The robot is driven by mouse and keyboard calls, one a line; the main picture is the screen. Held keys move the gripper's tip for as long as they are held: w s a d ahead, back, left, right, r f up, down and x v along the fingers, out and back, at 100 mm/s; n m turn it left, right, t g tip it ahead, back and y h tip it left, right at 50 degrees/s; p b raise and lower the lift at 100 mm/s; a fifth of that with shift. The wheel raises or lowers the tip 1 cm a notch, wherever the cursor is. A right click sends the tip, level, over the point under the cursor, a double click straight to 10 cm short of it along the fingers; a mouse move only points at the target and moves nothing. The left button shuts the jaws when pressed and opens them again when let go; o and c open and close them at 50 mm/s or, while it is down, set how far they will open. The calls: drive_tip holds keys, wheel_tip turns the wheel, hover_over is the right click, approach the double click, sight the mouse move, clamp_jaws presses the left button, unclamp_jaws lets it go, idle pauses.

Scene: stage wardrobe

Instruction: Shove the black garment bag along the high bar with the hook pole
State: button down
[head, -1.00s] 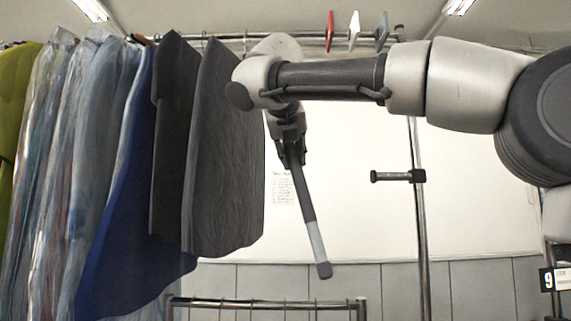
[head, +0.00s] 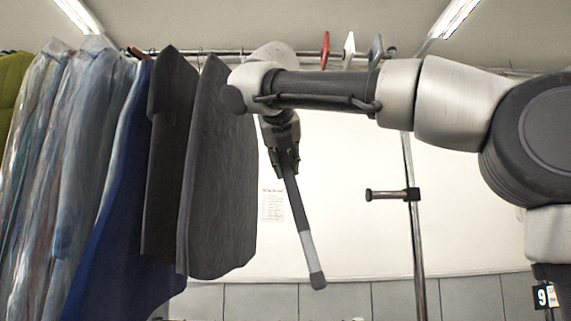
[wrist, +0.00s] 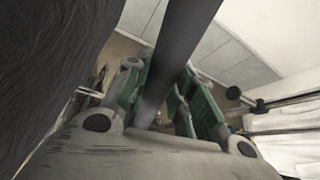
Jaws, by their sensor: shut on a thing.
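Two dark hanging pieces are on the high bar (head: 225,52): a narrow one (head: 168,150) and a wider dark grey one (head: 218,175) at the right end of the row. I cannot tell which is the black garment bag. My gripper (head: 284,158) is just right of the wider one and shut on the hook pole (head: 299,215). The pole hangs tilted, its lower end to the right, with a pale band and dark end cap. Its upper part is hidden behind my arm. In the wrist view the pole (wrist: 180,60) runs between green-padded fingers; dark cloth (wrist: 45,60) fills the left.
A blue garment (head: 115,260) and several clear-covered clothes (head: 45,170) crowd the left. Red (head: 325,50), white (head: 349,50) and grey (head: 376,50) markers sit on the bar's right part. An upright post (head: 413,230) with a short peg (head: 390,194) stands at right.

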drive_tip(key=shift+w+a, duration=0.15)
drive_tip(key=shift+a, duration=2.3)
drive_tip(key=shift+w+a, duration=0.1)
drive_tip(key=shift+a, duration=2.35)
drive_tip(key=shift+s+d, duration=0.15)
drive_tip(key=shift+d, duration=2.45)
drive_tip(key=shift+f, duration=4)
drive_tip(key=s+a, duration=0.1)
drive_tip(key=s, duration=2.9)
drive_tip(key=shift+a, duration=0.25)
